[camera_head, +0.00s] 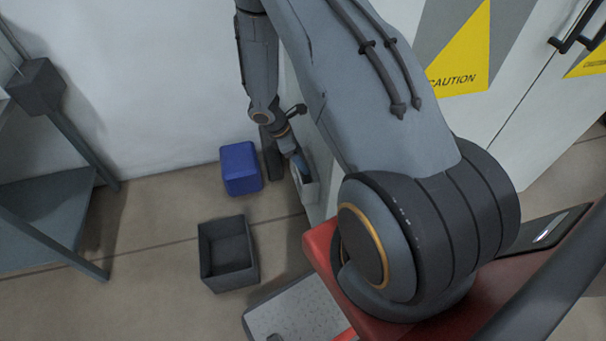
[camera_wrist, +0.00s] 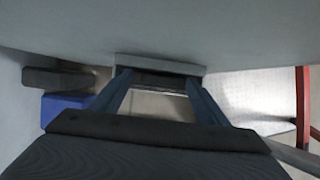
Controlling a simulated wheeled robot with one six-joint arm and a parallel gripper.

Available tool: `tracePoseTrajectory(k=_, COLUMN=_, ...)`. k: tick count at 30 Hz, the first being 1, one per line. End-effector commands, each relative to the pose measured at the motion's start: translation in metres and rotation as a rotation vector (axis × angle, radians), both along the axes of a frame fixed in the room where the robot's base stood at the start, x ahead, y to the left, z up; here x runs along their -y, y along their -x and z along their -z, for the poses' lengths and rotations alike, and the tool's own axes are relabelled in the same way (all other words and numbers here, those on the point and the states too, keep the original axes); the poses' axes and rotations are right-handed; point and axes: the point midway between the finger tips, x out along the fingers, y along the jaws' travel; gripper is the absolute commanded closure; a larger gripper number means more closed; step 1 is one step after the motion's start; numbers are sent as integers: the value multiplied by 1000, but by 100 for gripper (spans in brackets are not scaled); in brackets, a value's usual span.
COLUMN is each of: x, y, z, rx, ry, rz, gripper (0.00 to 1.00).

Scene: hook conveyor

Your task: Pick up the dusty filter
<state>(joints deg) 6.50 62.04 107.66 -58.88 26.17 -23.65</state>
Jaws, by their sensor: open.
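My gripper (camera_wrist: 159,82) is open in the wrist view, its two blue-grey fingers spread apart with nothing held between them. A grey rectangular frame (camera_wrist: 160,62) with a dark lower part lies just past the fingertips, against a pale grey surface. It may be the dusty filter or its housing; I cannot tell which, nor whether the fingers touch it. In the head view my gripper (camera_head: 300,165) points down beside a small light-grey box-like part (camera_head: 308,188) at the cabinet's side. My arm hides much of that area.
A blue box (camera_head: 240,168) and an open, empty-looking dark bin (camera_head: 228,254) stand on the floor to the left. A grey shelf (camera_head: 45,215) is at the far left. A white cabinet (camera_head: 520,75) with caution signs stands behind my arm. Floor between shelf and bin is clear.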

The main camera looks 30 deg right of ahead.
Motion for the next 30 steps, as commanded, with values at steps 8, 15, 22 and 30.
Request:
tracePoseTrajectory(k=8, x=1, y=0, z=2, rx=1, ry=0, rz=1, gripper=33)
tracePoseTrajectory(k=15, x=1, y=0, z=2, rx=1, ry=0, rz=1, gripper=73)
tracePoseTrajectory(k=22, x=1, y=0, z=2, rx=1, ry=0, rz=1, gripper=89)
tracePoseTrajectory(k=30, x=1, y=-1, z=-4, rx=2, ry=1, rz=0, gripper=89)
